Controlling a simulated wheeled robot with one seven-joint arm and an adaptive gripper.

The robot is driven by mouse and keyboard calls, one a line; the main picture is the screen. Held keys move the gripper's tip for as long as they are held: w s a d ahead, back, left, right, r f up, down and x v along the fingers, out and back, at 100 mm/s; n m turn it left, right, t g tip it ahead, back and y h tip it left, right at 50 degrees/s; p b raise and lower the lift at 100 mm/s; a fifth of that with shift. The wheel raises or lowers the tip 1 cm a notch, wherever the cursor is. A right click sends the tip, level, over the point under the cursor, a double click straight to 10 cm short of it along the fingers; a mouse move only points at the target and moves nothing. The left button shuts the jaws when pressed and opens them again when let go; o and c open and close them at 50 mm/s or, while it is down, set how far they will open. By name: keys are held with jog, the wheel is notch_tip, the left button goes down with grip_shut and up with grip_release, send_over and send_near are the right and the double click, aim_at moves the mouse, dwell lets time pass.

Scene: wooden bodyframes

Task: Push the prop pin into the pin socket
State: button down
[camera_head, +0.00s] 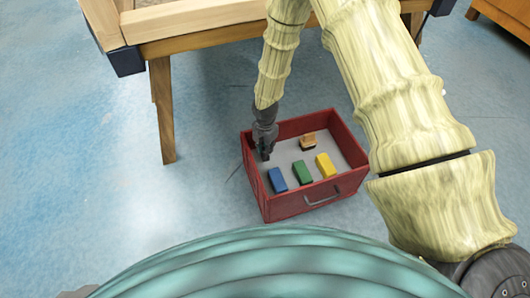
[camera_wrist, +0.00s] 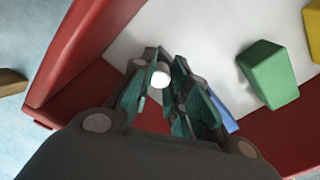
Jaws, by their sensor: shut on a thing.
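My gripper (camera_head: 264,153) reaches down into the left side of a red box, and its fingers also show in the wrist view (camera_wrist: 162,88). The fingers are shut on a small white round-ended piece (camera_wrist: 161,74), which looks like the prop pin. Only its pale end shows; the fingers hide the rest. In the head view the pin cannot be made out. I cannot pick out a pin socket in either view; the gripper may cover it.
The red box (camera_head: 315,195) has a pale floor. It holds a blue block (camera_head: 277,180), a green block (camera_head: 303,172), a yellow block (camera_head: 325,165) and a small wooden piece (camera_head: 308,142). A wooden table (camera_head: 195,20) stands behind. Blue floor lies clear at left.

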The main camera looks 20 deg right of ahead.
jog(key=shift+r, duration=0.15)
jog(key=shift+r+p, duration=1.75)
jog(key=shift+p, duration=0.3)
